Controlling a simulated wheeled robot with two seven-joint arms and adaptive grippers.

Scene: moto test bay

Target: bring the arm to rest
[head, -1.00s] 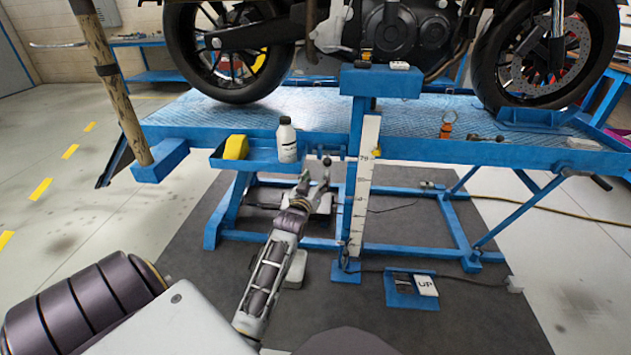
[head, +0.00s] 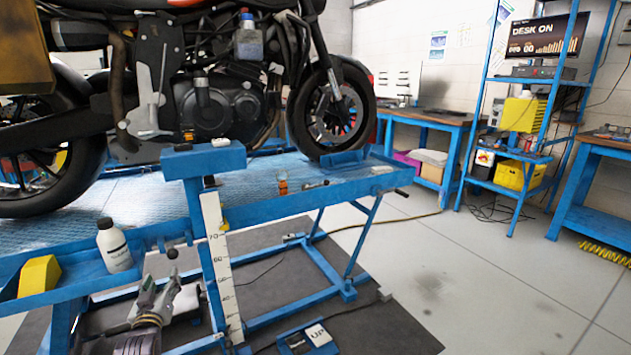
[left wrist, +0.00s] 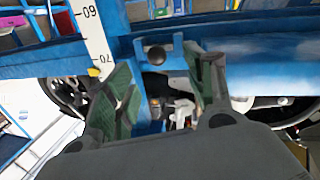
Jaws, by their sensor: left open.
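My left gripper (head: 160,292) is low in the head view, in front of the blue lift's near edge and left of the upright ruler (head: 217,255). In the left wrist view its two green-padded fingers (left wrist: 160,88) stand apart with nothing held between them. A dark round knob (left wrist: 156,55) on a blue bracket shows beyond the fingertips; it also shows in the head view (head: 172,254), just above the gripper. I cannot tell whether the fingers touch it. My right gripper is not in view.
A white bottle (head: 114,246) and a yellow block (head: 39,277) sit in the blue side tray. A motorcycle (head: 215,95) stands on the blue lift (head: 90,209). A pedal box (head: 308,338) lies on the dark mat. The floor (head: 450,270) at right is clear.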

